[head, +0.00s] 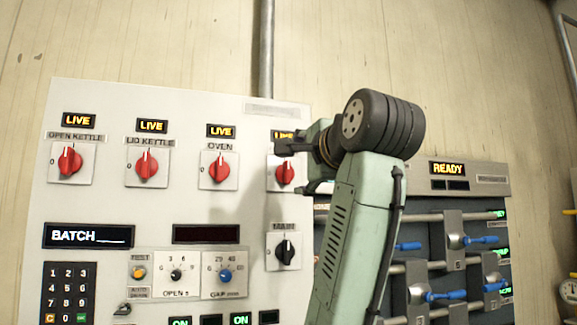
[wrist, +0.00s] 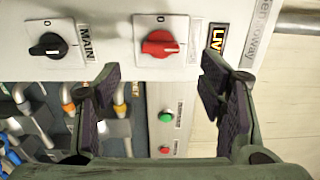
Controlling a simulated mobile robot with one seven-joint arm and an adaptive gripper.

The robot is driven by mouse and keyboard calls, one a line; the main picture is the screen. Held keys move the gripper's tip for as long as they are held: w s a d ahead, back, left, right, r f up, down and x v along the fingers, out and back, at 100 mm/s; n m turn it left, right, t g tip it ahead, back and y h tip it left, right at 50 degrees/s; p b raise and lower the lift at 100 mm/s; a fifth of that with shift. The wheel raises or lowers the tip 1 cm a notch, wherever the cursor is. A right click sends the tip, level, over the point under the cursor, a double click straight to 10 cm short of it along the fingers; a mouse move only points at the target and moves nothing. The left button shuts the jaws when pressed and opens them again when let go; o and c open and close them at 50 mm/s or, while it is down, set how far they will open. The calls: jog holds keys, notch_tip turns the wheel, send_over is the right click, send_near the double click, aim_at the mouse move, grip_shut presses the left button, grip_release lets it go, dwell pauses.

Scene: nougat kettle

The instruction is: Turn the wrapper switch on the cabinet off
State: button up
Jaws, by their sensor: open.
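The fourth red switch (head: 285,172) in the cabinet's upper row sits beside my gripper (head: 302,166), partly covered by it. Its label is hidden there, so I cannot read "wrapper". Its lit LIVE sign (head: 284,134) is partly hidden too. In the wrist view the red switch (wrist: 160,44) lies ahead of and between my open, empty fingers (wrist: 160,76), apart from them. Its handle lies crosswise in that view, not pointing at the 0 mark. The LIVE sign (wrist: 217,39) is beside it.
Three more red switches, open kettle (head: 69,162), lid kettle (head: 147,166) and oven (head: 219,171), stand left, each under a LIVE sign. The black MAIN switch (head: 286,251) is just below. A dark rack with blue-handled levers (head: 445,295) is at right.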

aim_at(288, 172)
jog(key=p+x, duration=0.2)
jog(key=x, duration=0.6)
jog(key=shift+p, duration=0.3)
jog(key=shift+c, duration=0.2)
jog(key=c, duration=1.1)
